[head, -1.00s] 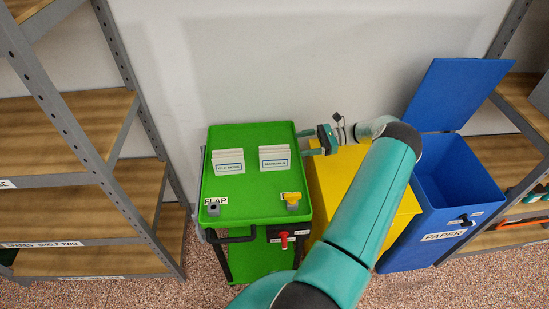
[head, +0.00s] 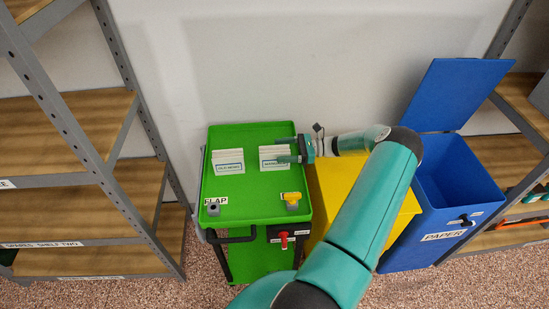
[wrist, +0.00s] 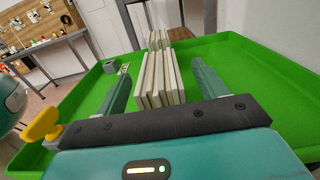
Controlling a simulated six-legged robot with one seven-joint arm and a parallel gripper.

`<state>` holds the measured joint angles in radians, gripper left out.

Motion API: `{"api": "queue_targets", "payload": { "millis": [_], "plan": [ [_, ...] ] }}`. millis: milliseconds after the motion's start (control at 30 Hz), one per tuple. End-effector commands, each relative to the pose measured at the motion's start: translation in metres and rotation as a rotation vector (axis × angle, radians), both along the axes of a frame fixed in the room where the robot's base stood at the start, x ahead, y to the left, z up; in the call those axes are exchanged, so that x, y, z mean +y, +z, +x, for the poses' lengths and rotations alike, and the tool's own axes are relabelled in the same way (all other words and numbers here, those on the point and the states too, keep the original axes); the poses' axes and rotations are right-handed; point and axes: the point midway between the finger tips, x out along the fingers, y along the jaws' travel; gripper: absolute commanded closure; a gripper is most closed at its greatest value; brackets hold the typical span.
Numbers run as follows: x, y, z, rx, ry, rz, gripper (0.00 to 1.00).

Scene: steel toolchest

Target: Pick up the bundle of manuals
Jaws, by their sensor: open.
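Two bundles of upright off-white booklets stand on the green chest top (head: 240,190). The right bundle (head: 268,153) has a blue-edged label, partly hidden by a finger and too small to read surely. The left bundle (head: 228,160) has a similar label. My gripper (head: 281,149) has come in from the right at the right bundle, one finger in front and one behind. In the wrist view my gripper (wrist: 158,72) is open, with the near bundle (wrist: 158,85) between its fingers and visible gaps on both sides. The other bundle (wrist: 158,40) stands beyond it.
A yellow knob (head: 292,196) and a grey block (head: 213,210) sit at the chest top's front corners. A yellow bin (head: 335,190) and an open blue paper bin (head: 445,190) stand right. Shelves (head: 80,210) stand left; the wall is close behind.

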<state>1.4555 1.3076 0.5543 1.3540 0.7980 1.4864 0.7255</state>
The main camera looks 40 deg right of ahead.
Motion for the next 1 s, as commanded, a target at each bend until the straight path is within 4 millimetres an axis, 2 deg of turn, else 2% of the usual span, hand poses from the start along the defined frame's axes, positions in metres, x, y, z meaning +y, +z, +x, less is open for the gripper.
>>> {"api": "queue_targets", "payload": {
  "millis": [100, 200, 433, 467, 700, 733, 1000],
  "plan": [
    [0.015, 0.000, 0.012, -0.001, 0.002, 0.001, 0.29],
    [0.021, 0.000, 0.017, -0.001, 0.001, 0.000, 0.29],
    [0.022, 0.000, 0.018, -0.001, 0.000, -0.001, 0.29],
    [0.022, 0.000, 0.018, -0.001, 0.000, -0.001, 0.33],
    [0.022, 0.000, 0.018, -0.001, 0.000, -0.001, 0.80],
    [0.022, 0.000, 0.018, -0.001, 0.000, -0.001, 0.85],
    [0.022, 0.001, 0.018, -0.002, 0.000, -0.001, 0.84]
  ]
}}
